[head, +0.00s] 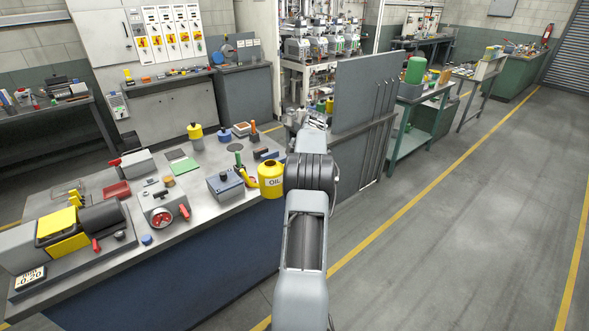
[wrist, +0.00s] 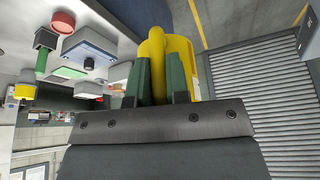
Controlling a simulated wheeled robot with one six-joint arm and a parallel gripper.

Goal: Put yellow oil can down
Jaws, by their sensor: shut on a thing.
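The yellow oil can (head: 271,182), labelled OIL, is upright at the right end of the near bench (head: 215,205) in the head view, just left of my wrist. Its yellow spout points left. In the wrist view the yellow can (wrist: 181,50) fills the top middle, and my gripper (wrist: 160,78) has its two green-padded fingers closed around its yellow handle. My gripper's fingers are hidden behind my arm in the head view. I cannot tell whether the can's base touches the bench or hangs beside its edge.
A blue-grey box (head: 225,186) and a green-handled tool (head: 239,160) are close left of the can. A red-dialled device (head: 163,208) and a yellow-black pump (head: 75,225) stand further left. A grey panel (head: 365,90) rises behind my wrist. The right floor is clear.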

